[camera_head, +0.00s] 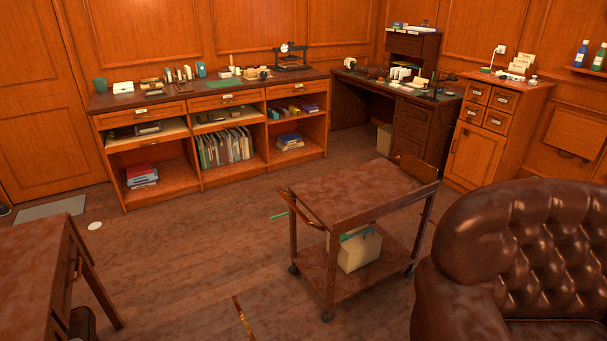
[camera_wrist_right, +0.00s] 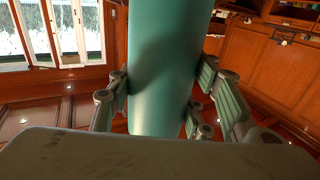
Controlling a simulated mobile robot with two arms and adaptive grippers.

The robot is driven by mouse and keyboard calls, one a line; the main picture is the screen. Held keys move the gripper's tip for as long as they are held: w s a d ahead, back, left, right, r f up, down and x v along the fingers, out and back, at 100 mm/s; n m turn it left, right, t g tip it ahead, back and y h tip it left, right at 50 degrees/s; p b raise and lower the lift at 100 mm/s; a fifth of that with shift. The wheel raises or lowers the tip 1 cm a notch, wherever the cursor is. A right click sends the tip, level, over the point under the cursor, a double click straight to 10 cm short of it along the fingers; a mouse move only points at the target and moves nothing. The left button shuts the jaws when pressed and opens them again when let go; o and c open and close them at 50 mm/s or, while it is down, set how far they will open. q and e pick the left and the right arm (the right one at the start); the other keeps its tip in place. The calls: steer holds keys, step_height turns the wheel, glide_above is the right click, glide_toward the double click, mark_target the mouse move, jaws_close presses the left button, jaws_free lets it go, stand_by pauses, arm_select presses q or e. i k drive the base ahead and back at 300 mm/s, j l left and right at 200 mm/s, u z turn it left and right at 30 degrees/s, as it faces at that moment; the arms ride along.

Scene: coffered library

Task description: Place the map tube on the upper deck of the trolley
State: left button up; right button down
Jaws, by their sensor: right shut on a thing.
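The map tube (camera_wrist_right: 162,35) is a thick, smooth teal cylinder that fills the middle of the right wrist view. My right gripper (camera_wrist_right: 166,98) is shut on it, with finger pads on both sides. Neither of my grippers shows in the head view, so I cannot see the tube's distance from the trolley.
A cream box with a teal top (camera_head: 360,250) stands on the trolley's lower deck (camera_head: 345,287). A leather armchair (camera_head: 530,240) is close at the right. A wooden desk (camera_head: 35,270) stands at the left. Shelves (camera_head: 215,150) line the back. Floor (camera_head: 185,255) is open left of the trolley.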

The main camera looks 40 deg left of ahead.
mark_target(359, 190)
steer(key=i+j+u, duration=0.15)
steer(key=i+j, duration=0.55)
steer(key=j, duration=0.25)
steer(key=i+j+u, duration=0.15)
steer(key=i+j, duration=0.6)
steer(key=j, duration=0.15)
